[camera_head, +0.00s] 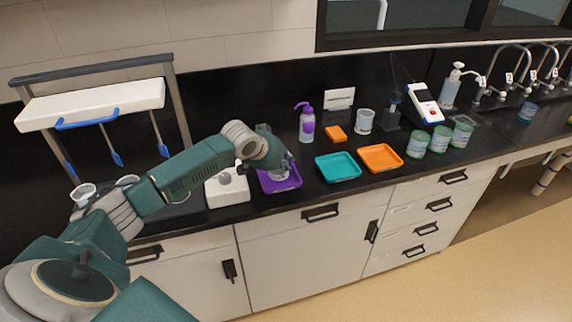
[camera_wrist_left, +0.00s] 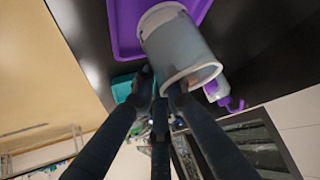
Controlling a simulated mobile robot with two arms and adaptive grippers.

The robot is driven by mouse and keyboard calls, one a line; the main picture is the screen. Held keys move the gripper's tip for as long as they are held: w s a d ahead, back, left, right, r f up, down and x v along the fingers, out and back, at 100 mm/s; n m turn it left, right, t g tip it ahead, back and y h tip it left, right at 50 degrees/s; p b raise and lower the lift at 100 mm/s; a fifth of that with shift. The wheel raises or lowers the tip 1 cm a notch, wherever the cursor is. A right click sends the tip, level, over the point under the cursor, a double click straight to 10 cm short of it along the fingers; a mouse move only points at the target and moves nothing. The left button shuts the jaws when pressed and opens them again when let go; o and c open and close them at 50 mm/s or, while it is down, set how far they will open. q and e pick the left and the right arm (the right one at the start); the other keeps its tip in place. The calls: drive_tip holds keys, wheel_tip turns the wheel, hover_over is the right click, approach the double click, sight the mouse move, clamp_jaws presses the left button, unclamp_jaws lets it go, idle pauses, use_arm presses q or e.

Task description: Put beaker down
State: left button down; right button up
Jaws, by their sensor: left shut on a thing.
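My left gripper (camera_head: 276,160) reaches over the purple tray (camera_head: 291,184) near the counter's front edge. In the left wrist view, the gripper (camera_wrist_left: 162,88) is shut on a pale, see-through beaker (camera_wrist_left: 178,45). The same view shows the beaker against the purple tray (camera_wrist_left: 124,30). In the head view, the gripper and wrist hide most of the beaker, and I cannot tell whether its base touches the tray. My right gripper is in neither view.
A teal tray (camera_head: 338,167) and an orange tray (camera_head: 381,158) lie to the right. A purple-topped wash bottle (camera_head: 306,125) stands behind. A white device (camera_head: 228,189) sits close on the left. Another beaker (camera_head: 364,121) and several green-labelled jars (camera_head: 440,139) stand farther right.

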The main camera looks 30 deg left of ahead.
use_arm(q)
drive_tip(key=shift+f, duration=0.85)
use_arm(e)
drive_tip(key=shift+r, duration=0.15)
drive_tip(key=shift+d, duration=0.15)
use_arm(q)
drive_tip(key=c, duration=1.7)
unclamp_jaws()
drive_tip(key=shift+f, duration=0.1)
drive_tip(key=shift+c, duration=0.2)
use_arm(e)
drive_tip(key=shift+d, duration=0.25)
use_arm(q)
drive_tip(key=shift+r, duration=0.2)
drive_tip(key=b+v, duration=0.2)
drive_tip(key=v, duration=1)
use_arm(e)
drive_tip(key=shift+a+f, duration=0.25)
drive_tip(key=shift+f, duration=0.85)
use_arm(q)
drive_tip(key=shift+f, duration=0.15)
